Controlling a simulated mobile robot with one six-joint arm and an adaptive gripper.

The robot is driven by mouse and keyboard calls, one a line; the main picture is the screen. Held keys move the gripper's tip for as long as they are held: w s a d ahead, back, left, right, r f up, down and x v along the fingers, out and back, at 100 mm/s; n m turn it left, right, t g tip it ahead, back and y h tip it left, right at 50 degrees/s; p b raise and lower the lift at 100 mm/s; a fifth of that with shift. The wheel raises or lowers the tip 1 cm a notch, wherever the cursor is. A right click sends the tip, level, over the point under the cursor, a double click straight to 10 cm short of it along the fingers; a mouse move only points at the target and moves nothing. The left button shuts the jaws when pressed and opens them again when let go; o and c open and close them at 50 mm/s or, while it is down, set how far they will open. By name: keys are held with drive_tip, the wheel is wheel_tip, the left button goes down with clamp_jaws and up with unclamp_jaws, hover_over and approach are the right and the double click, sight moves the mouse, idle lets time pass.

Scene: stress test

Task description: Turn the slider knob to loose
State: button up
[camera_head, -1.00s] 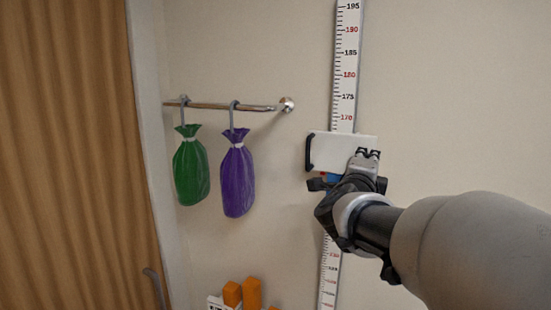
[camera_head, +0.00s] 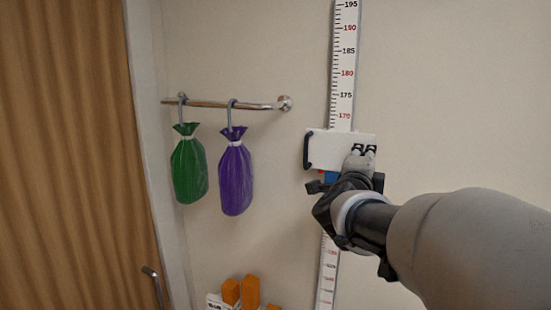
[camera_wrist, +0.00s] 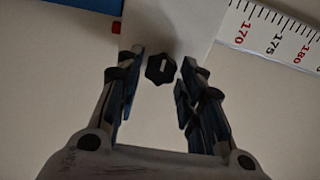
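The white slider (camera_head: 330,148) sits on the vertical height scale just below the 170 mark, with a black handle at its left. Its black lobed knob (camera_wrist: 161,69) with a pale bar mark shows in the wrist view; my gripper hides it in the head view. My gripper (camera_wrist: 163,59) is open, with one finger on each side of the knob and visible gaps between. In the head view my gripper (camera_head: 364,149) is in front of the slider's right part. Whether a finger touches the knob cannot be told.
The height scale (camera_head: 344,60) runs up the wall. A rail (camera_head: 225,105) at the left carries a green bag (camera_head: 189,170) and a purple bag (camera_head: 235,178). Orange boxes (camera_head: 250,292) stand at the bottom. A wooden door (camera_head: 70,160) is at far left. The wall to the right is clear.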

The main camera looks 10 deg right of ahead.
drive_tip(key=shift+o, duration=0.8)
drive_tip(key=v, duration=1.2)
drive_tip(key=s+a+f+n+g+y+b, duration=0.1)
drive_tip(key=s+a+f+n+y+b, duration=0.2)
drive_tip(key=a+f+n+y+b, duration=0.5)
drive_tip(key=s+a+f+n+g+y+b, duration=0.15)
drive_tip(key=a+f+n+y, duration=0.25)
drive_tip(key=a+f+n, duration=0.45)
drive_tip(key=s+d+f+n+g+h+b, duration=0.1)
drive_tip(key=s+d+f+n+g+b, duration=0.2)
drive_tip(key=s+f, duration=0.6)
drive_tip(key=s+d+f+n+g+h+b, duration=0.1)
drive_tip(key=s+d+f+n+g+b, duration=0.2)
drive_tip(key=s+f, duration=0.7)
wheel_tip(320, 180, down, 3)
drive_tip(key=shift+d+f+n+g, duration=0.15)
drive_tip(key=shift+d+n+g, duration=0.1)
drive_tip(key=shift+n+g, duration=0.75)
